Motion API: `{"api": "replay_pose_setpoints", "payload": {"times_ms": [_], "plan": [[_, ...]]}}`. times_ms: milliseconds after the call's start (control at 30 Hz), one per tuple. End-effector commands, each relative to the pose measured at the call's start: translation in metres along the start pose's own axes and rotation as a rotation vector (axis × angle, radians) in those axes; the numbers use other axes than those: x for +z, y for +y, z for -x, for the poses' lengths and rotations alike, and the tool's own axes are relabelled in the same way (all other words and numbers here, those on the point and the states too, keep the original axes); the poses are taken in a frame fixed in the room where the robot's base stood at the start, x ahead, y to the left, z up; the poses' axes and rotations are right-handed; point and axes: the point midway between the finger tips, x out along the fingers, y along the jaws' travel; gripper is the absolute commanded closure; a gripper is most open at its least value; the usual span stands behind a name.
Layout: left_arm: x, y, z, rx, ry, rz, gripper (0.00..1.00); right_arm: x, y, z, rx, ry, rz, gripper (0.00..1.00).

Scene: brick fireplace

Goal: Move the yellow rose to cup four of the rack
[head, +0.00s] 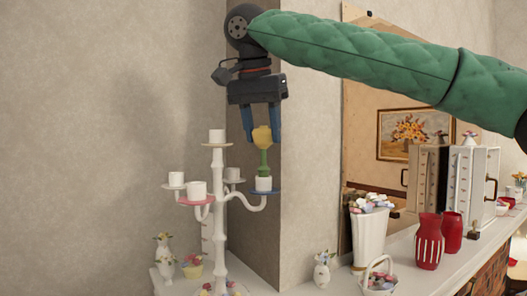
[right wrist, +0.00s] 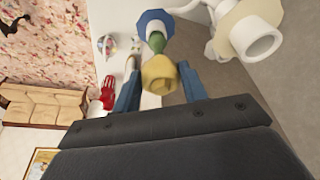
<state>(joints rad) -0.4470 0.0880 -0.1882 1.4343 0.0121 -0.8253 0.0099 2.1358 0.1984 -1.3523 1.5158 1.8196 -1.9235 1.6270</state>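The yellow rose (head: 262,135) is upright on a green stem, its lower end at the white cup on the blue saucer (head: 265,191), the rack's right arm. Whether the stem is inside the cup is unclear. My right gripper (head: 262,139) points down with its blue fingers against both sides of the bloom; the right wrist view also shows the rose (right wrist: 160,76) between the fingers. The white branching rack (head: 218,183) has several other cups: top (head: 217,136), left (head: 176,179), pink-saucer front (head: 196,188) and back (head: 232,173). No flower shows in these. My left gripper is out of view.
The rack stands on a white mantel beside a wall corner (head: 255,220). To its right are a white flower-filled vase (head: 369,235), a small basket (head: 379,281), red vases (head: 429,240) and figurines (head: 322,269).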

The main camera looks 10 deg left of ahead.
Motion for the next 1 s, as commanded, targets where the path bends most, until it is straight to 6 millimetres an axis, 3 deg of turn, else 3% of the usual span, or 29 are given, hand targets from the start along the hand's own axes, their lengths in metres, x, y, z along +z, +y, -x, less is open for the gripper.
{"api": "replay_pose_setpoints", "payload": {"times_ms": [100,1000], "plan": [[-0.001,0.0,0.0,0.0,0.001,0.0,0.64,0.0,0.0,0.0,0.0,0.0,0.0,0.74],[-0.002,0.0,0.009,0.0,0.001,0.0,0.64,-0.004,0.0,0.011,-0.001,-0.001,0.0,0.75]]}}
